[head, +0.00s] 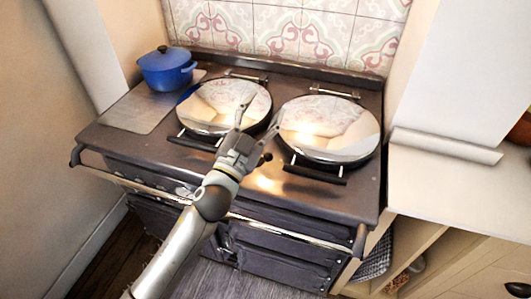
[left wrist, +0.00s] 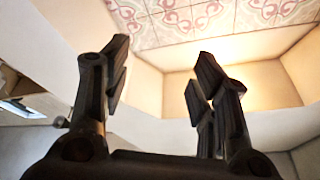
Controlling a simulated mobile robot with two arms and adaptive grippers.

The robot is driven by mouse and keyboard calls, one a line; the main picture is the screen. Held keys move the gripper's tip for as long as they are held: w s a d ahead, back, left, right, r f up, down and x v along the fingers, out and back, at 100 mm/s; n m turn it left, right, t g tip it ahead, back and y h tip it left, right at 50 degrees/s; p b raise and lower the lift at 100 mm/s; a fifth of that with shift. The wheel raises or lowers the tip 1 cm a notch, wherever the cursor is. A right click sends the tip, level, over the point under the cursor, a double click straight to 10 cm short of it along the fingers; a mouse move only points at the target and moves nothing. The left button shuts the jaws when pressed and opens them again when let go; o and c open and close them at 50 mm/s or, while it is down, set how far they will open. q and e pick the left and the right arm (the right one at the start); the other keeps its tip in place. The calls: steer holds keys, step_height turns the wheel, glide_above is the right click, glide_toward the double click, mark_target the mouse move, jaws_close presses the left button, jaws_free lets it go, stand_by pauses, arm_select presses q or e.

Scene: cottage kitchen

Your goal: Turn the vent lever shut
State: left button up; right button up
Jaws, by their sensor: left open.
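My left gripper (head: 262,112) is open over the range cooker (head: 215,162), in front of and between its two round lids. Its two fingers stand apart in the left wrist view (left wrist: 155,78), with nothing between them. I cannot make out the vent lever for certain in either view. A small dark knob (head: 266,157) shows right beside the gripper in the head view; I cannot tell whether it is part of the cooker or of the gripper. My right gripper is not in view.
The left lid (head: 210,106) and right lid (head: 330,130) are shiny and shut, with bar handles in front. A blue pot (head: 166,72) stands on the cooker's back left. A front rail (head: 300,238) runs along the cooker. A pale counter (head: 440,185) lies to the right.

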arm_select(q)
steer(key=s+d+r+m+g+h, duration=0.2)
steer(key=d+r+m+g+h, duration=0.1)
steer(key=d+m+g+h, duration=0.3)
steer(key=s+d+r+m+g+h, duration=0.25)
steer(key=d+m+g+h, duration=0.25)
steer(key=d+m, duration=0.3)
steer(key=m+g+y, duration=0.7)
steer(key=y, duration=1.1)
glide_toward(266, 154)
steer(key=shift+m+g, duration=0.3)
steer(key=p+x, duration=0.3)
steer(key=x, duration=0.5)
steer(key=shift+w+f, duration=0.2)
steer(key=shift+f, duration=0.1)
steer(key=shift+d+f, duration=0.15)
steer(key=shift+f, duration=0.45)
